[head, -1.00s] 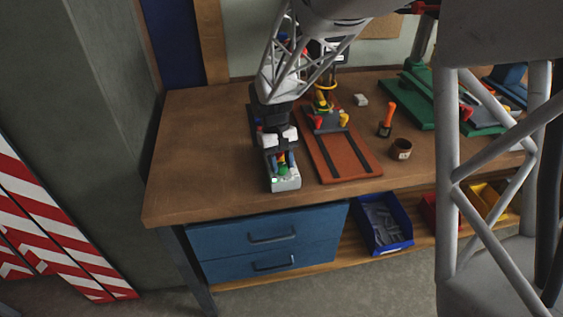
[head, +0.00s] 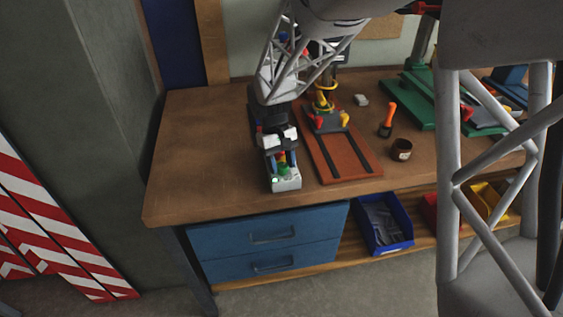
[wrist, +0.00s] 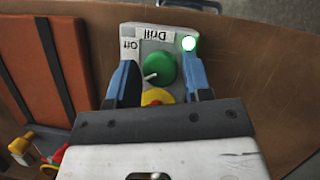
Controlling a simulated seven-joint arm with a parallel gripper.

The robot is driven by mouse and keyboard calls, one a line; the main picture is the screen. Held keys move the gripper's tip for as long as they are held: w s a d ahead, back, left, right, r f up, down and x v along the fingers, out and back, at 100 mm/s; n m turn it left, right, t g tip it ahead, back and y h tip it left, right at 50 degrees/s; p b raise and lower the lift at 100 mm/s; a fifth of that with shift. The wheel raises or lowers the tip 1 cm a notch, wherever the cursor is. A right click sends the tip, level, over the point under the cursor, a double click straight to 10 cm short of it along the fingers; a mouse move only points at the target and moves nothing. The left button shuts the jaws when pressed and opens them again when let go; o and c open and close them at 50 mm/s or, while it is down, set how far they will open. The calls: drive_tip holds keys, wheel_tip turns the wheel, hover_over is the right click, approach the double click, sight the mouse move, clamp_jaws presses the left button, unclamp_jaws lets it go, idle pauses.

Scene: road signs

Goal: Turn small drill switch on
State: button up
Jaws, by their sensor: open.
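The drill switch box (wrist: 204,47) is a light grey control box near the table's front edge, also in the head view (head: 289,184). It carries a round green knob (wrist: 160,68) with a white pointer at its lower left in the wrist view. A "Drill" label (wrist: 153,32) and an "Off" label (wrist: 131,45) show upside down. A green lamp (wrist: 189,43) on the box is lit. A yellow part with red (wrist: 157,97) is partly hidden by my gripper. My gripper (head: 282,164) is open, its blue fingers on either side of the knob; contact is unclear.
A small drill press on a red-brown base (head: 341,156) stands close right of the box. A green machine (head: 421,108) stands behind. The table (head: 190,150) is clear on the left.

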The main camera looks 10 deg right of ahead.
drive_tip(key=v, duration=0.7)
drive_tip(key=shift+w+r, duration=0.2)
drive_tip(key=shift+r, duration=0.15)
idle(0.4)
drive_tip(key=s+d+r+m+t, duration=0.1)
drive_tip(key=s+d+r+t, duration=0.2)
drive_tip(key=s, duration=1)
drive_tip(key=s+d+r+m+t+y, duration=0.1)
drive_tip(key=s+r, duration=0.5)
drive_tip(key=s, duration=0.8)
drive_tip(key=d+m+t, duration=0.1)
drive_tip(key=d+t, duration=0.1)
drive_tip(key=shift+s+d+t, duration=0.2)
drive_tip(key=shift+d+t, duration=0.2)
